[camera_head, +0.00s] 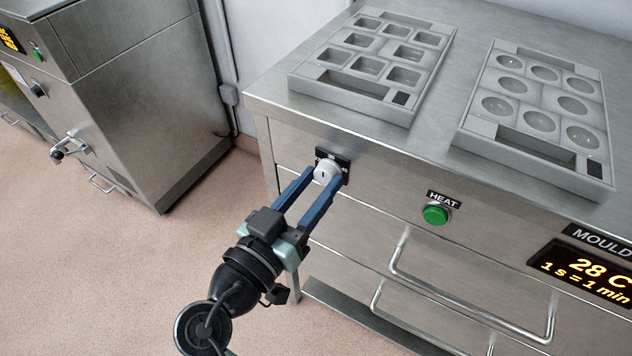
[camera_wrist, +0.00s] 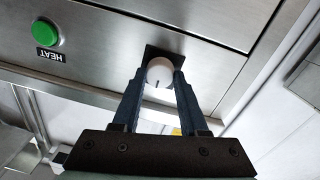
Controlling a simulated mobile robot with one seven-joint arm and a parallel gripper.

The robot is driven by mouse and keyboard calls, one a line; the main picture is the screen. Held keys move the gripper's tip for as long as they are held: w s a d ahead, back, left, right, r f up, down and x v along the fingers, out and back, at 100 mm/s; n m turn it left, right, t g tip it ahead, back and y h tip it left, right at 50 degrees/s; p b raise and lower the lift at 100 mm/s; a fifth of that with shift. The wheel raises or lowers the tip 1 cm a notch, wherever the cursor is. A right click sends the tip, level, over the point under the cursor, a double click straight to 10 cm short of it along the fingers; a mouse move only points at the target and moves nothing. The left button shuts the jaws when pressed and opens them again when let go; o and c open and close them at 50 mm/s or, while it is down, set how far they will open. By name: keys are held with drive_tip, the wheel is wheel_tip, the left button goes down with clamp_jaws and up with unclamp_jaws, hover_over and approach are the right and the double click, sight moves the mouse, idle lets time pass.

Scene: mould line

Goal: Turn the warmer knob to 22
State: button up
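The warmer knob (camera_head: 326,172) is a round, pale dial with a dark pointer mark, set on a black label plate (camera_head: 345,163) on the steel warmer's front. It also shows in the wrist view (camera_wrist: 160,72), between the fingertips. My gripper (camera_head: 322,178) has its two blue fingers on either side of the knob; in the wrist view (camera_wrist: 160,80) the tips sit close against its sides. I cannot tell for sure whether both tips press on it. Most of the plate's numbers are hidden by the knob and fingers. The display (camera_head: 590,270) reads 28 C and "1 s = 1 min".
A green HEAT button (camera_head: 436,214) is right of the knob. Two mould trays (camera_head: 300,84) (camera_head: 465,140) lie on the warmer top. Drawer handles (camera_head: 470,312) stick out below. Another steel machine (camera_head: 150,100) stands at the left, with open floor between.

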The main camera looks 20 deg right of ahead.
clamp_jaws()
drive_tip(key=shift+n, duration=0.5)
drive_tip(key=n+p, duration=0.1)
drive_tip(key=n, duration=0.2)
drive_tip(key=n+p, duration=0.2)
drive_tip(key=n, duration=0.1)
drive_tip(key=shift+r+n, duration=0.1)
drive_tip(key=shift+n, duration=0.3)
drive_tip(key=n+p, duration=0.2)
drive_tip(key=n, duration=0.1)
drive_tip(key=shift+n+t+p, duration=0.4)
drive_tip(key=shift+n+p, duration=0.55)
drive_tip(key=shift+n, duration=0.85)
